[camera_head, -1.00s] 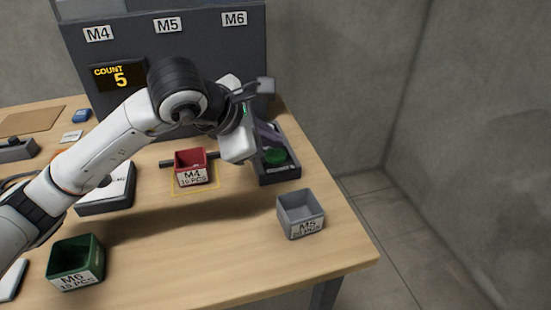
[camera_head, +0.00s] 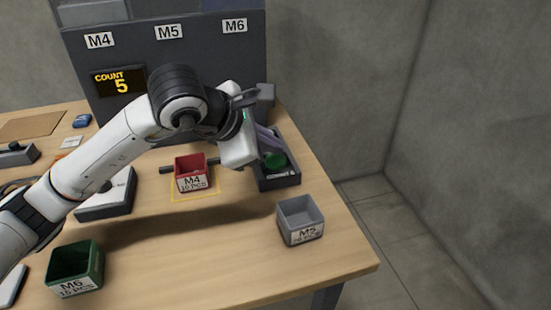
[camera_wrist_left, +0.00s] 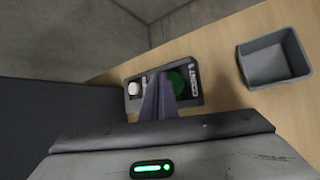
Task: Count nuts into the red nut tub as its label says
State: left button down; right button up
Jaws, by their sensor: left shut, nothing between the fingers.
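The red nut tub (camera_head: 191,174), labelled M4 with a count too small to read surely, stands in a yellow outline on the table below the dark feeder panel (camera_head: 185,65). The panel's display (camera_head: 119,81) reads COUNT 5. A dark control box (camera_head: 279,182) with a round green button (camera_head: 275,160) lies right of the tub. My left gripper (camera_head: 268,142) is shut and empty, its fingers pointing down over this box. In the left wrist view the fingers (camera_wrist_left: 157,88) lie between the green button (camera_wrist_left: 178,83) and a white button (camera_wrist_left: 134,88); contact cannot be told.
A grey M5 tub (camera_head: 300,218) stands at the right front and a green M6 tub (camera_head: 76,270) at the left front. A dark rod (camera_head: 168,170) shows beside the red tub. The table between the front tubs is clear.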

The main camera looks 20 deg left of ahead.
aim_at(271, 163)
pick_arm(q)
jog(key=shift+f, duration=0.1)
dwell(0.8)
jog(key=shift+f+b, duration=0.3)
jog(key=shift+b, duration=0.3)
jog(key=shift+f+b, duration=0.55)
jog(key=shift+b, duration=0.05)
dwell(0.5)
dwell(0.3)
jog(key=shift+r+p, duration=0.45)
jog(key=shift+r, duration=0.45)
jog(key=shift+r+p, duration=1.5)
jog(key=shift+r, duration=1.05)
